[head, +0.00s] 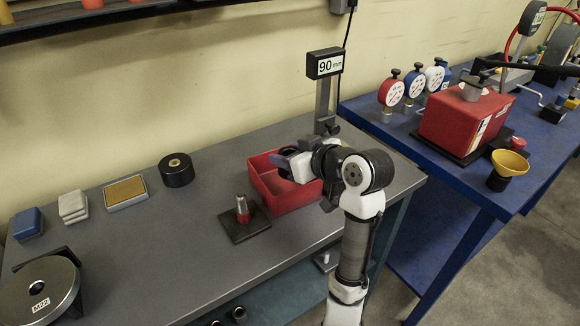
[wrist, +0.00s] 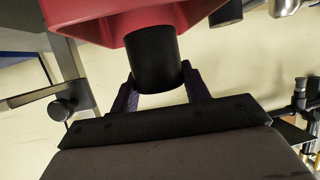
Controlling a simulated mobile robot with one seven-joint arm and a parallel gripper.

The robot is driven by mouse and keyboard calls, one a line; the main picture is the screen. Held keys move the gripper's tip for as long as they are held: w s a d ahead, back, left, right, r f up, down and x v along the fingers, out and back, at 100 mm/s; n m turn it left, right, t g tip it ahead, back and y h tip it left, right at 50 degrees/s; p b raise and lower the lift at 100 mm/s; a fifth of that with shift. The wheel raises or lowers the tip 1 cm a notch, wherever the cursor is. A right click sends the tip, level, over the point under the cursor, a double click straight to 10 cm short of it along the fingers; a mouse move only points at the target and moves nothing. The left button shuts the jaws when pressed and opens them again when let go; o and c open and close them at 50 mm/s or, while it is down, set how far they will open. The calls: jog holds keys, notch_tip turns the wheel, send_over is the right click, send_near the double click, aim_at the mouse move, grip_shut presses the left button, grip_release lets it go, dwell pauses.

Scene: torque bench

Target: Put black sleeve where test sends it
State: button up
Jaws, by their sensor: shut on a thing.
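The black sleeve (wrist: 152,55) is a plain dark cylinder in the wrist view. My gripper (wrist: 160,88) is shut on it, with one purple finger on each side. The red bin (wrist: 88,22) fills the top of the wrist view, right by the sleeve's far end; whether the sleeve touches it I cannot tell. In the head view my gripper (head: 284,162) is at the upper rim of the red bin (head: 262,188), and the sleeve is largely hidden there. A display reading 90 (head: 325,63) stands on a post behind the bin.
A red-and-silver post (head: 242,210) on a dark plate stands left of the bin. A black round block (head: 176,170), a yellow-topped pad (head: 125,193) and an M22 disc (head: 40,292) lie farther left. The blue bench (head: 415,150) at right holds dial gauges, a red box (head: 465,120) and a yellow funnel (head: 510,163).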

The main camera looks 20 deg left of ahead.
jog(key=shift+f, duration=1.9)
jog(key=shift+f+b, duration=0.3)
jog(key=shift+f, duration=0.35)
jog(key=o, duration=1.4)
jog(key=shift+r+p, duration=0.3)
jog(key=shift+r, duration=0.05)
jog(key=shift+r+p, duration=0.4)
jog(key=shift+r, duration=0.2)
jog(key=b+v, duration=0.1)
jog(key=v, duration=0.3)
jog(key=b+v, duration=0.1)
jog(key=v, duration=0.6)
jog(key=shift+s+d+f+b, duration=0.25)
jog(key=shift+d+b, duration=0.15)
jog(key=shift+d, duration=0.1)
